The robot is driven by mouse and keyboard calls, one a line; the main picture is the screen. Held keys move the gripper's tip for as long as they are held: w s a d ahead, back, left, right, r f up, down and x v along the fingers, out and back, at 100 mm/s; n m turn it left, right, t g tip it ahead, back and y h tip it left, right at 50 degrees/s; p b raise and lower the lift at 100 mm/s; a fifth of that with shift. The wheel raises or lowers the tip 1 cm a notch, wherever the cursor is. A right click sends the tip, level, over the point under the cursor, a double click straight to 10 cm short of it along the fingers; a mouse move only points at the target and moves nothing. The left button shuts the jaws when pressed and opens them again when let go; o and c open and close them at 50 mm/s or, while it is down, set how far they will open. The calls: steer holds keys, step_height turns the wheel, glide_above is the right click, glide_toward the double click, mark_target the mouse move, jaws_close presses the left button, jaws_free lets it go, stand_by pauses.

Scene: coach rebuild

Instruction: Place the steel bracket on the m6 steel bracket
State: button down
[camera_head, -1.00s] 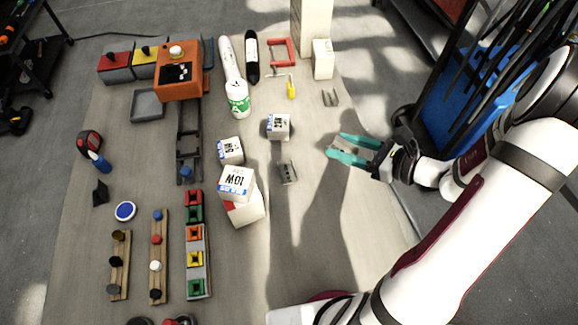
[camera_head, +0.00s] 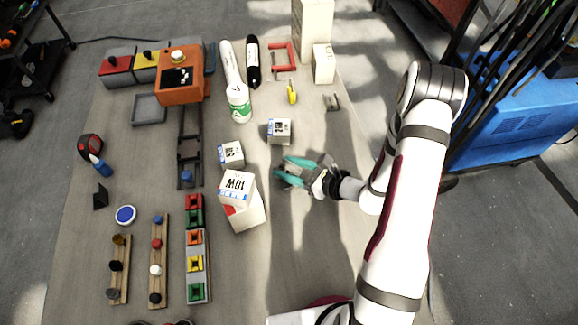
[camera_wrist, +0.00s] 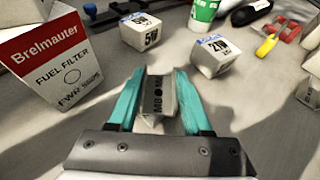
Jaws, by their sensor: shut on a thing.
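A grey U-shaped steel bracket (camera_wrist: 157,95) with dark print starting with M stands between my teal fingers in the wrist view; the rest of the print is too small to read surely. My gripper (camera_head: 281,170) is shut on this bracket at table level, with a finger along each side; it also shows in the wrist view (camera_wrist: 158,80). In the head view the fingers mostly hide the held bracket. A second small grey bracket (camera_head: 333,103) stands apart on the table, farther back and to the right. I cannot read any mark on it.
Close left stand a white-and-red fuel filter box (camera_wrist: 50,62) and a white cube (camera_head: 231,153). Another white cube (camera_head: 279,130) stands just behind my gripper. A yellow-handled tool (camera_head: 292,92) lies near the second bracket. The table to the right of my gripper is clear.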

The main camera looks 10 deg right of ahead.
steer(key=shift+f, duration=0.1)
steer(key=shift+f, duration=0.15)
steer(key=shift+c, duration=1.7)
jaws_free()
